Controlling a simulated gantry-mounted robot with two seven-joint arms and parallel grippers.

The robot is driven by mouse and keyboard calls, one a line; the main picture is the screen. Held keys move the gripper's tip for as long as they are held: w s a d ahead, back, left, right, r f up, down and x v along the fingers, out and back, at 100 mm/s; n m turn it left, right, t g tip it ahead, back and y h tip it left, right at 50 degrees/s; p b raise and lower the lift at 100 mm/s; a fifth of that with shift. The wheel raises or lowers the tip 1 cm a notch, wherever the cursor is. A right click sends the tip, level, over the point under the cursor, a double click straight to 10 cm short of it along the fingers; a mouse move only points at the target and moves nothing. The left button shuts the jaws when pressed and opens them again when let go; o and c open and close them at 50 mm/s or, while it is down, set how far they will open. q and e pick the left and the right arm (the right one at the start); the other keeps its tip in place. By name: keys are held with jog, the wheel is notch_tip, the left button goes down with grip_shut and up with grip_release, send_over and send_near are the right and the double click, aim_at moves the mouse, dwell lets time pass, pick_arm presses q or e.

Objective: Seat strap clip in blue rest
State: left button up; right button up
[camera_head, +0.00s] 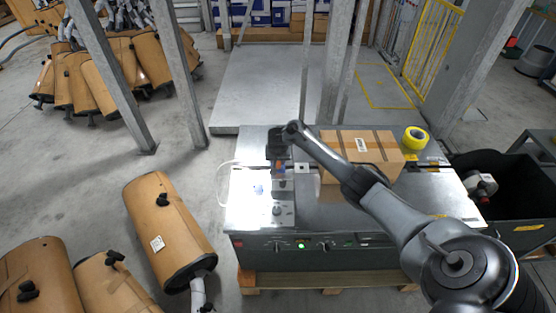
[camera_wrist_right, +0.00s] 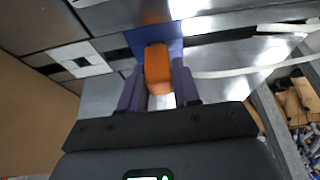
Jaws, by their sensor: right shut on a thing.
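The strap clip is an orange block (camera_wrist_right: 157,70), held between the two purple-grey fingers of my right gripper (camera_wrist_right: 158,82) in the right wrist view. The blue rest (camera_wrist_right: 176,36) shows as a blue patch just beyond and beside the clip; I cannot tell whether the clip touches it or sits in it. In the head view my right gripper (camera_head: 280,168) points down over the left part of the metal bench, with small orange and blue patches at its tips. My left gripper is not in view.
The metal bench (camera_head: 320,215) carries a cardboard box (camera_head: 362,150) and a yellow tape roll (camera_head: 414,138) right of the gripper. A white strap (camera_wrist_right: 235,71) runs near the clip. A black bin (camera_head: 520,190) stands at right; brown mufflers (camera_head: 165,230) lie at left.

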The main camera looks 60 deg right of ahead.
jog(key=shift+f, duration=0.25)
jog(key=o, duration=1)
jog(key=shift+o, duration=0.2)
jog(key=shift+r, duration=0.1)
jog(key=shift+a+r, duration=0.1)
jog(key=shift+r, duration=0.15)
jog(key=p+v, duration=0.6)
jog(key=v, duration=0.4)
jog(key=shift+p, duration=0.3)
jog(key=shift+s, duration=0.15)
